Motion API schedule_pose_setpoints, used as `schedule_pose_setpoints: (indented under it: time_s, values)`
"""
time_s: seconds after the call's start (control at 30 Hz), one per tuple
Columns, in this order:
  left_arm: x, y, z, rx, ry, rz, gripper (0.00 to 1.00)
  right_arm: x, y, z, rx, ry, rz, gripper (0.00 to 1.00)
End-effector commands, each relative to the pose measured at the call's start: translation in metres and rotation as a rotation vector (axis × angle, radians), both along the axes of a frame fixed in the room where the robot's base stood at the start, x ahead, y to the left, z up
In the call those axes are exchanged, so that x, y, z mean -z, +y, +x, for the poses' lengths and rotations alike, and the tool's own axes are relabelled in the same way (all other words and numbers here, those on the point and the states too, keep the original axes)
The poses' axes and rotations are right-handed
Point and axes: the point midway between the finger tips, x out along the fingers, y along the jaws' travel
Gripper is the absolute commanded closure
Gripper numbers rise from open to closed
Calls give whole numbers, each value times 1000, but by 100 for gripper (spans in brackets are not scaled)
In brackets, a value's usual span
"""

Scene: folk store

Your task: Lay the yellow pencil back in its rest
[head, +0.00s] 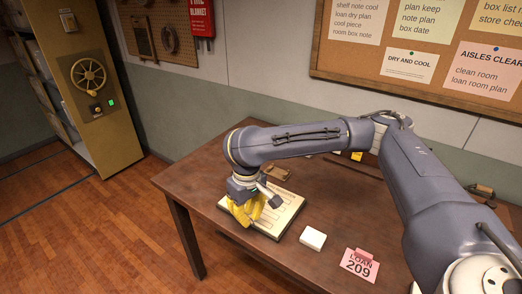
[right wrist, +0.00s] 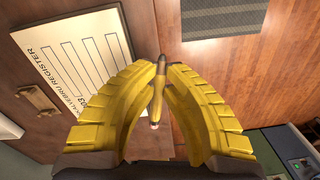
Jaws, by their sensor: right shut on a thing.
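My right gripper (head: 243,222), with yellow segmented fingers, is low over the near left part of the table. In the right wrist view its fingertips (right wrist: 161,68) close on the yellow pencil (right wrist: 157,92). The pencil points along the view, one end toward the camera, so its full length is hard to judge. In the head view the fingers hide it. A small wooden piece with a dark groove (right wrist: 40,101) lies beside the register (right wrist: 75,60); I cannot tell whether it is the rest. My left gripper is out of view.
Another wooden item (head: 481,190) is at the far right. The table's (head: 200,197) left edge is close.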

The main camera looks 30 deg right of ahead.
Motion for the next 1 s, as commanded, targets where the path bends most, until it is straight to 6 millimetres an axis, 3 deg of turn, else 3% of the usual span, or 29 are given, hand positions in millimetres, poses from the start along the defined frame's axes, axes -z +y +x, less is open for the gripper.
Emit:
schedule_pose_setpoints:
  time_s: [0.57,1.0]
  values:
    - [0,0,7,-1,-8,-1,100,-7,-24,100,-798,81,108,100]
    - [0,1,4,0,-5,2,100,-13,-67,173,-1565,244,146,100]
